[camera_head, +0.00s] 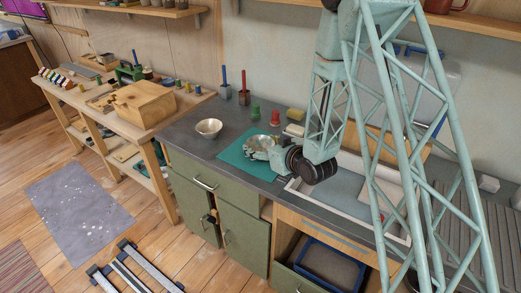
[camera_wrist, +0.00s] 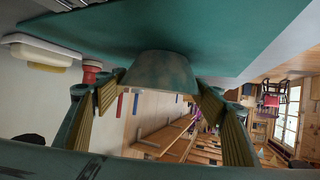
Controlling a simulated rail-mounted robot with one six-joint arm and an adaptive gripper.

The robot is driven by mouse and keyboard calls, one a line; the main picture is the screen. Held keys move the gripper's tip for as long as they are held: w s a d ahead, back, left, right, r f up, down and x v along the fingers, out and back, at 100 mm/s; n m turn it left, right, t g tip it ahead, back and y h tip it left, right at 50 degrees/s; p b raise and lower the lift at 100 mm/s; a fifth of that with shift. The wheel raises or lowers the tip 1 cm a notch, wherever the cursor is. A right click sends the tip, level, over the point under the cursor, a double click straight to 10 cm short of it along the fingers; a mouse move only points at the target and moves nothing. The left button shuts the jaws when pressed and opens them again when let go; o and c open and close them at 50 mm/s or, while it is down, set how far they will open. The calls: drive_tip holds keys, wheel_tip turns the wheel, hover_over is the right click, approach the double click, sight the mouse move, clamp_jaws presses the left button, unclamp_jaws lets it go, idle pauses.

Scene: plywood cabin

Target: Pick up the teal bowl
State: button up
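The teal bowl (camera_wrist: 158,72) shows in the wrist view, its side facing the camera, on the teal mat (camera_wrist: 110,28). My gripper (camera_wrist: 160,88) is spread wide, with one fingertip at either side of the bowl. Whether the fingertips touch it I cannot tell. In the head view a bowl (camera_head: 261,142) sits on the teal mat (camera_head: 233,160), partly hidden by my gripper (camera_head: 264,150), which is low over the mat and comes in from the right.
A pale metallic bowl (camera_head: 209,128) stands on the grey counter left of the mat. Behind the mat are a green object (camera_head: 255,112), a red object (camera_head: 275,117) and a yellow sponge (camera_head: 296,114).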

drive_tip(key=shift+c, duration=1)
drive_tip(key=shift+r, duration=0.2)
drive_tip(key=shift+r+p, duration=0.4)
drive_tip(key=shift+r, duration=1.1)
drive_tip(key=shift+s+r, duration=0.1)
drive_tip(key=shift+s, duration=0.05)
drive_tip(key=s+d, duration=0.1)
drive_tip(key=s, duration=0.5)
drive_tip(key=s+d+r, duration=0.1)
drive_tip(key=s, duration=0.3)
drive_tip(key=shift+d, duration=0.35)
drive_tip(key=shift+p, duration=0.55)
drive_tip(key=shift+r+p, duration=0.1)
drive_tip(key=shift+p, duration=0.85)
drive_tip(key=p, duration=0.6)
drive_tip(key=shift+s, duration=0.2)
drive_tip(key=p, duration=0.3)
drive_tip(key=s+p, duration=0.1)
drive_tip(key=p, duration=0.3)
drive_tip(key=shift+s+d+r, duration=0.1)
drive_tip(key=shift+s+d, duration=0.15)
drive_tip(key=shift+s, duration=0.05)
